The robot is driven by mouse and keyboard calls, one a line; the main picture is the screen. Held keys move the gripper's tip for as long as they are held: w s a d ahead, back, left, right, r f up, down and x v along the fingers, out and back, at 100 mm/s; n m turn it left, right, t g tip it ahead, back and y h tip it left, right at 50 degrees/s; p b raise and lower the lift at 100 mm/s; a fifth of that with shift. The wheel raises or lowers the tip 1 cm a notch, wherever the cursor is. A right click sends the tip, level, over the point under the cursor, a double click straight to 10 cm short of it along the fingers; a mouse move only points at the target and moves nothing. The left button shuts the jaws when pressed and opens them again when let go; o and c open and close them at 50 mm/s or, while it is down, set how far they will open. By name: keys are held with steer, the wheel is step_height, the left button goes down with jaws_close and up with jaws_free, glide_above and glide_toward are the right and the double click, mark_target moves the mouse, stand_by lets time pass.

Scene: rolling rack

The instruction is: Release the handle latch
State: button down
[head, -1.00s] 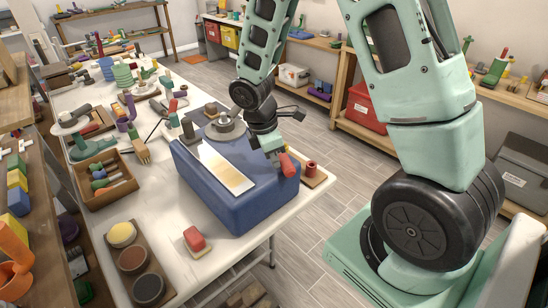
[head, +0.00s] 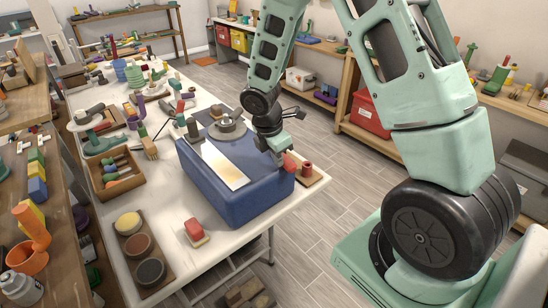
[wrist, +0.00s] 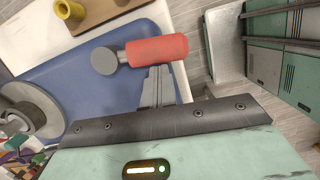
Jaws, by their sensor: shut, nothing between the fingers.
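The handle latch is a red cylindrical grip (wrist: 157,50) on a grey round pivot (wrist: 104,61), at the right end of a blue box (head: 235,193). The red grip also shows in the head view (head: 290,162), partly hidden by my gripper (head: 281,157). In the wrist view my gripper (wrist: 157,72) has its two fingers together, with nothing between them. The fingertips are right at the grip's side in that view. I cannot tell whether they touch it. The blue box (wrist: 60,80) lies behind the fingers.
A spool on a small board (head: 307,170) stands close right of the handle, near the table edge. A red block (head: 195,229) and a board with round pads (head: 134,248) lie at the front. A wooden tray (head: 118,188) and several tools crowd the left.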

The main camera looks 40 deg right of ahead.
mark_target(289, 160)
steer(key=d+n, duration=0.1)
steer(key=s+d+n+p, duration=0.1)
steer(key=n, duration=0.1)
steer(key=shift+n+t, duration=0.3)
steer(key=shift+t, duration=0.1)
steer(key=shift+s+d+n, duration=0.1)
steer(key=shift+d+n, duration=0.55)
steer(key=shift+n, duration=0.25)
steer(key=shift+d+p, duration=0.25)
steer(key=shift+p, duration=0.1)
steer(key=shift+d, duration=0.15)
